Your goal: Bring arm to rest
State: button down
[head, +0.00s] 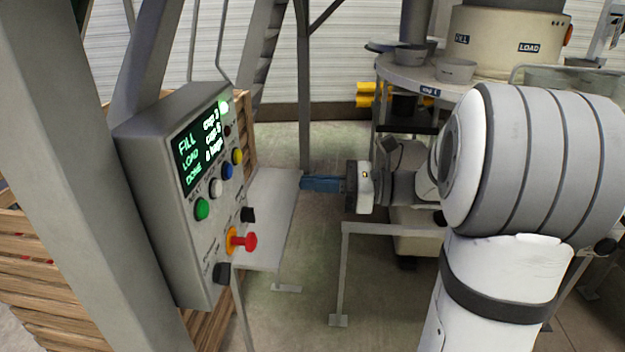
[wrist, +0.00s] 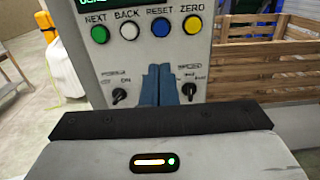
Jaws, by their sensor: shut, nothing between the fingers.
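My gripper (head: 323,184) shows in the middle of the head view, with blue fingers pointing left toward the control panel. In the wrist view the blue fingers of my gripper (wrist: 161,85) are together and empty, in front of the lower part of the panel. The grey control panel (head: 165,190) stands at the left, with a lit screen and green, white, blue and yellow buttons. In the head view the fingertips are apart from the panel face. The fingers hide part of the panel between the two black knobs in the wrist view.
A red knob on an orange base (head: 240,241) sticks out of the panel. A grey shelf (head: 268,215) lies beside the panel, near my gripper. A metal frame (head: 385,229) stands below my arm. A round table (head: 440,82) with bowls is behind. Wooden crates (wrist: 265,55) stand right of the panel.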

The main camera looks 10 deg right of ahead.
jog(key=s+a+f+n+g+h, duration=0.65)
jog(key=s+f+n, duration=0.2)
jog(key=s, duration=0.25)
jog(key=s+d+f+n+t+h, duration=0.3)
jog(key=s+d+n+h, duration=0.3)
jog(key=n+h, duration=0.4)
jog(key=d+f+n, duration=0.1)
jog(key=n, duration=0.2)
jog(key=shift+s+d, duration=0.25)
jog(key=shift+d, duration=0.15)
jog(key=shift+n+h, duration=0.25)
